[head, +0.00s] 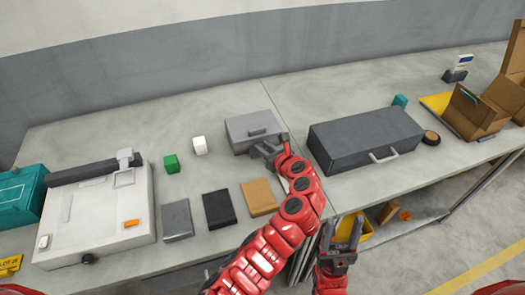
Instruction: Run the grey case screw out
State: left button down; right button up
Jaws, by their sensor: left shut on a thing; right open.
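The light grey case (239,126) lies flat at the back middle of the workbench, with a darker grey handle-like bar (258,131) on its top. My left gripper (264,151) is at the case's front right edge. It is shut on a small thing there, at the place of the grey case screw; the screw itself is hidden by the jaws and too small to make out. My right gripper (344,234) is open and empty, low in front of the bench edge, apart from the case.
A large dark grey case (352,133) with a light handle stands just right of my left arm. Grey (177,219), black (219,208) and tan (259,196) flat blocks lie in front. Green (171,164) and white (199,146) blocks stand left of the case. A white machine (100,215) is further left.

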pick_arm(q)
jog(key=shift+d+f+n+g+y+b, duration=0.1)
jog(key=shift+d+n+g+y+b, duration=0.05)
jog(key=shift+n+g+y+b, duration=0.45)
jog(key=shift+n+y, duration=0.3)
jog(key=c, duration=0.7)
grip_release()
